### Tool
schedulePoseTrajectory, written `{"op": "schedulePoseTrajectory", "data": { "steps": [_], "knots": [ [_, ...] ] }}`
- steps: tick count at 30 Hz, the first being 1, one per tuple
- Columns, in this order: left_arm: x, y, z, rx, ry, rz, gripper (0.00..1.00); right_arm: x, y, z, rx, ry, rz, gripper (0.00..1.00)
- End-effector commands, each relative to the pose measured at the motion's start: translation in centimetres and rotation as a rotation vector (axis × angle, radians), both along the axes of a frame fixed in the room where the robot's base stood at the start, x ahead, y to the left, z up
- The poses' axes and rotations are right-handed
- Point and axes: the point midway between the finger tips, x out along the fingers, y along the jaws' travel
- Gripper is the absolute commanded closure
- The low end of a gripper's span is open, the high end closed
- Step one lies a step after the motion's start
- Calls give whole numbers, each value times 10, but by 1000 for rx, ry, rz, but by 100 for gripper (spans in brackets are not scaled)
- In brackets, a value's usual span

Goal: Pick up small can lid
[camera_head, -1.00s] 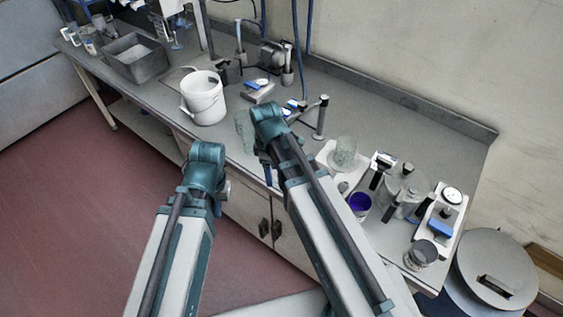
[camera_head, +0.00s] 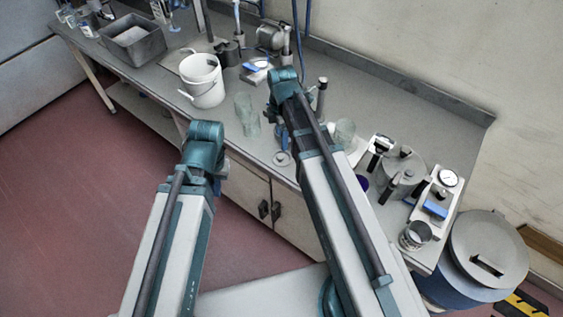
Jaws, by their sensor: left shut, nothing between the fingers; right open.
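A small round pale disc (camera_head: 282,158), which looks like the small can lid, lies flat on the bench near its front edge. My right gripper (camera_head: 279,134) is open, mostly hidden by its own wrist, and appears above and behind the disc in the picture. I cannot tell its height over the bench. My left gripper (camera_head: 219,186) is shut and empty, further left in front of the bench cabinet, mostly hidden behind its own wrist.
Clear glass vessels stand on the bench (camera_head: 395,110), one left (camera_head: 246,112) and one right (camera_head: 343,134) of my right arm. A white bucket (camera_head: 203,82) is left. A grey pot (camera_head: 402,172), an open can (camera_head: 415,235) and a scale (camera_head: 436,197) crowd the right end.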

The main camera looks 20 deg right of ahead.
Motion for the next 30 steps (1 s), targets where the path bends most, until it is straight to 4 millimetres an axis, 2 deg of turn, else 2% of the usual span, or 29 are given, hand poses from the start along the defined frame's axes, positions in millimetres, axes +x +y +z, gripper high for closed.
{"op": "schedulePoseTrajectory", "data": {
  "steps": [1,7,10,20,30],
  "knots": [
    [0,0,-16,0,0,0,100,0,0,-16,0,0,0,30],
    [0,0,-43,0,0,1,100,0,0,-43,0,0,0,30],
    [0,0,-51,0,0,1,100,0,0,-51,0,0,0,30],
    [0,0,-56,0,0,1,100,1,1,-56,0,0,0,30],
    [0,0,-96,0,0,1,100,5,3,-96,0,0,-1,30]
  ]
}}
